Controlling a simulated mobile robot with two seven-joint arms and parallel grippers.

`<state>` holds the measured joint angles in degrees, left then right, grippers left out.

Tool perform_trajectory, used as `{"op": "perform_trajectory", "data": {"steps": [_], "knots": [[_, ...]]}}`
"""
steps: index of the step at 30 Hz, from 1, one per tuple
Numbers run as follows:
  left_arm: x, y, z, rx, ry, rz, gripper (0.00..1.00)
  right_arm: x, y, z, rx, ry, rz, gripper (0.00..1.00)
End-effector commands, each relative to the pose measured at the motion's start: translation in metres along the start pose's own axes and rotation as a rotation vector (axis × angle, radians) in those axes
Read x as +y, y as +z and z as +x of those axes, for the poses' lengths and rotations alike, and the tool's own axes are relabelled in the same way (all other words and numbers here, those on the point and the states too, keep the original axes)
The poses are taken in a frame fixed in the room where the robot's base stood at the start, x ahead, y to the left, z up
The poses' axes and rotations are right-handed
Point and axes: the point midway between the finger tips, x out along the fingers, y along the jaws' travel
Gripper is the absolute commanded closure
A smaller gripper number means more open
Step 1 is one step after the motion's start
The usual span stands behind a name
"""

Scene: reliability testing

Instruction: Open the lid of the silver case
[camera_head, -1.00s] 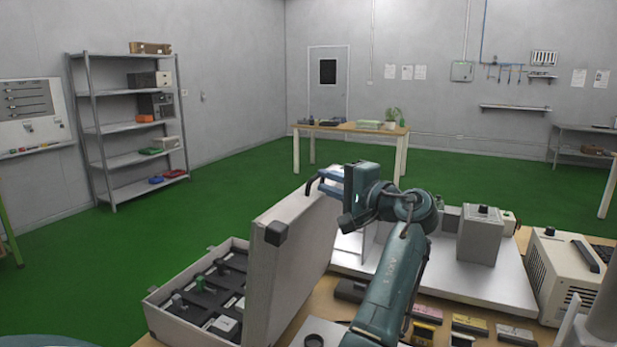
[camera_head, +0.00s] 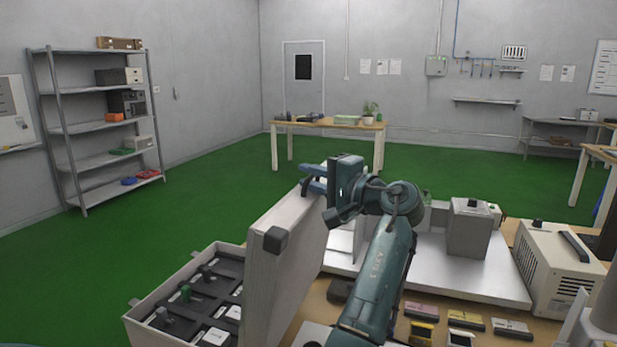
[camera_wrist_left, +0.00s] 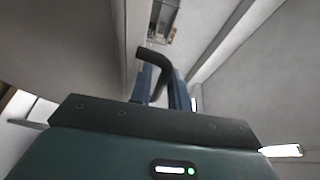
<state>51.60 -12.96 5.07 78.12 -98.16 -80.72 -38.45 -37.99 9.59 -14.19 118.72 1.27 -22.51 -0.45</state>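The silver case (camera_head: 137,318) stands at the front left of the workbench in the head view. Its lid (camera_head: 290,255) is raised and stands steeply tilted, so the dark insert (camera_head: 215,280) with several small parts shows. My left gripper (camera_head: 312,184) is at the lid's upper far edge. Its blue fingers are closed around the lid's black handle (camera_head: 305,190). In the left wrist view, the curved handle (camera_wrist_left: 166,18) runs down between the two fingers (camera_wrist_left: 162,90). The handle's lower end is partly hidden by the gripper body. My right gripper is not in view.
A grey box (camera_head: 468,230) stands on a white platform (camera_head: 480,275) right of my arm. A beige instrument (camera_head: 555,275) is at the far right of the bench. Small coloured blocks (camera_head: 465,322) lie in front. Green floor is free beyond the bench.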

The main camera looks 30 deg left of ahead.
Motion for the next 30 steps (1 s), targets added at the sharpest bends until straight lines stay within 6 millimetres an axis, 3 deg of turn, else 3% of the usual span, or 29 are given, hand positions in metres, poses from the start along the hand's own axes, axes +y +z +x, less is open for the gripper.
{"op": "perform_trajectory", "data": {"steps": [6,13,26,30], "knots": [[0.0,0.0,0.0,0.0,0.0,0.0,0.82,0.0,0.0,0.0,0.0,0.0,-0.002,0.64],[0.0,0.0,0.0,0.0,0.0,0.0,1.0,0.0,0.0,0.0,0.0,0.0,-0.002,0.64],[0.0,0.0,0.0,0.0,0.0,0.0,1.0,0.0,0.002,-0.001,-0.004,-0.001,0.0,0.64],[-0.005,0.005,0.013,-0.003,-0.001,-0.001,1.0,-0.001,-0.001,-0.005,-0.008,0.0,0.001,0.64]]}}
